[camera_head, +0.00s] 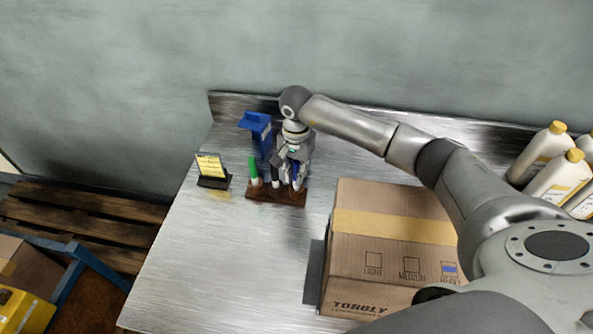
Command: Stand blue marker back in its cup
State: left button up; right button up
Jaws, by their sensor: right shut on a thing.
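My right gripper (291,176) points down over the brown marker stand (275,198) on the metal table. It is shut on the blue marker (296,169), which shows as a narrow upright blue strip between the fingers. The marker's lower end is at the right part of the stand; I cannot tell whether it is inside its cup or just above it. A green marker (253,167) stands at the left of the stand, and a black marker (275,177) stands in the middle. The gripper hides much of the right cup. My left gripper is not in view.
A blue object (257,130) stands behind the marker stand. A small yellow note holder (211,168) is left of it. A large cardboard box (385,235) stands at the right front, under my right arm. Pale bottles (545,152) stand at the far right. The table's left front is clear.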

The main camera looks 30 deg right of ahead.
jog(key=o, duration=0.9)
jog(key=shift+c, duration=0.2)
notch_tip(320, 180, up, 12)
jog(key=shift+r, duration=0.1)
dwell(0.4)
